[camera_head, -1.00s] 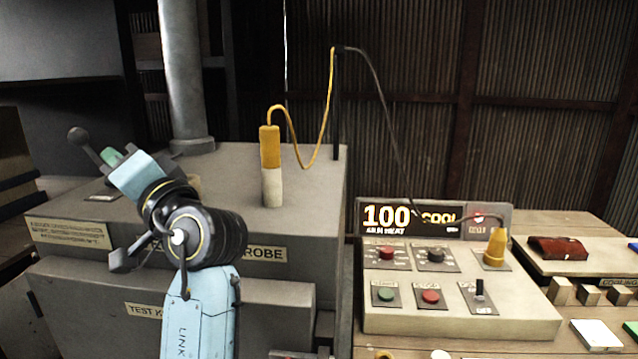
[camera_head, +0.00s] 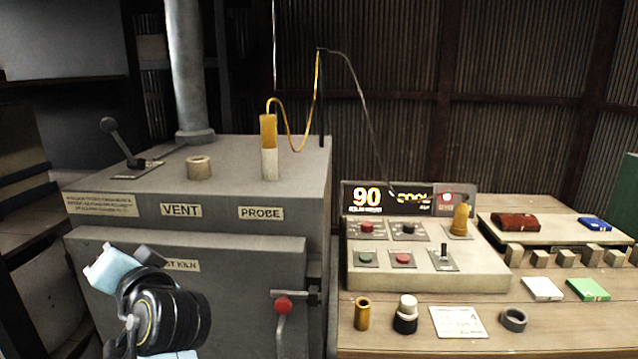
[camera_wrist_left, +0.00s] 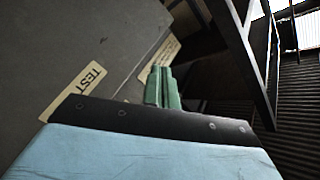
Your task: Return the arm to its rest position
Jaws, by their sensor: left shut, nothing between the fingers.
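My left arm (camera_head: 165,315) is low at the left of the head view, in front of the kiln's front face. Its light blue hand (camera_head: 110,267) points up and to the left, apart from the vent lever. In the left wrist view the green fingers of my left gripper (camera_wrist_left: 163,86) are together with nothing between them. The kiln's front with its TEST label (camera_wrist_left: 84,83) shows beyond them. The fingertips are hard to make out in the head view. My right gripper is not in view.
The test kiln (camera_head: 250,190) has a lever (camera_head: 120,145) at the vent and a yellow and white probe (camera_head: 269,145) upright on top. A red-knobbed handle (camera_head: 283,305) sticks out at its front. Right of it, a control box (camera_head: 430,280) reads 90, among small items on a wooden bench (camera_head: 390,340).

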